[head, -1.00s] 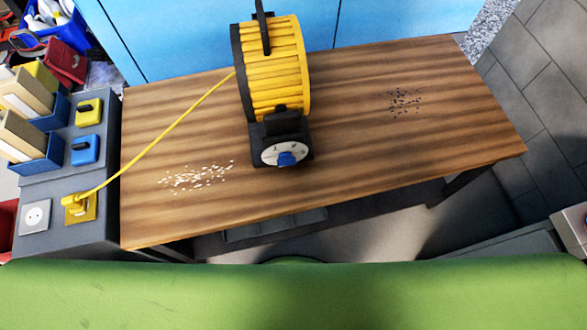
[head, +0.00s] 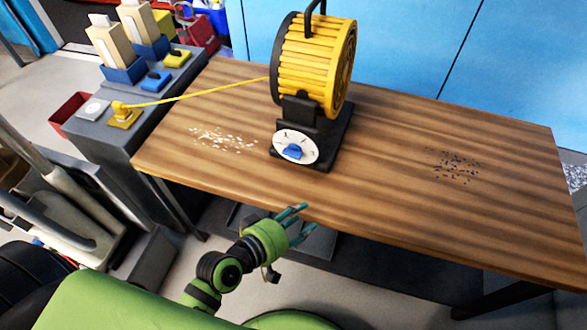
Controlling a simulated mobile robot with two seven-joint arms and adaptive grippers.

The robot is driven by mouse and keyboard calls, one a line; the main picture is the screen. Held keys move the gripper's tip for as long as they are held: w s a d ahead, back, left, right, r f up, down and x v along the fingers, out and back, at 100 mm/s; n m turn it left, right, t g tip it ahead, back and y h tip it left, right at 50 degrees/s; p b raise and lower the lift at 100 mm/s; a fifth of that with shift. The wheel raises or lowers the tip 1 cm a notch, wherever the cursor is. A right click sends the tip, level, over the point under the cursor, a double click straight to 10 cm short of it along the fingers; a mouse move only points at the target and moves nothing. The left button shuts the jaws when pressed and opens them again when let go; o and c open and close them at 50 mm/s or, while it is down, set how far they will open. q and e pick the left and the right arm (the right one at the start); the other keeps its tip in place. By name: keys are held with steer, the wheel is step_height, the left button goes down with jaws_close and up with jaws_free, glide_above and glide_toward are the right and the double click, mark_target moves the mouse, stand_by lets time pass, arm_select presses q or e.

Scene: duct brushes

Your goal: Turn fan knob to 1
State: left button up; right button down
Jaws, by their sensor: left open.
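The yellow and black fan (head: 318,65) stands on the wooden table (head: 400,215), near its back edge. Its white dial (head: 310,146) with a blue knob (head: 294,152) faces the front. The dial marks are too small to read. A yellow cord runs from the fan to a yellow plug (head: 122,112) in the grey cabinet at the left. My left gripper (head: 298,222) is open and empty at the table's front edge, below and apart from the knob. My right gripper is not in view.
White bits (head: 222,139) lie on the table left of the fan, and dark bits (head: 457,167) lie to its right. The grey cabinet (head: 150,100) holds blue and yellow switches and boxes. The tabletop in front of the dial is clear.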

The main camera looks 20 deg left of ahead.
mark_target(290, 156)
arm_select(q)
steer(key=w+a+r+n+t+y, duration=0.45)
steer(key=a+r+n+t, duration=0.2)
steer(key=n, duration=0.55)
steer(key=shift+w+d, duration=0.15)
steer(key=shift+w, duration=0.85)
steer(key=shift+w+d, duration=0.2)
steer(key=shift+w, duration=0.8)
steer(key=shift+w+d, duration=0.15)
steer(key=shift+w, duration=0.85)
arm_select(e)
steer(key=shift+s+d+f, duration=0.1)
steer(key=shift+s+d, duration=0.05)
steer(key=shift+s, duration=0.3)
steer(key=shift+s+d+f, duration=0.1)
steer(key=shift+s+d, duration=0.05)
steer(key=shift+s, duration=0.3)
arm_select(q)
jaws_close()
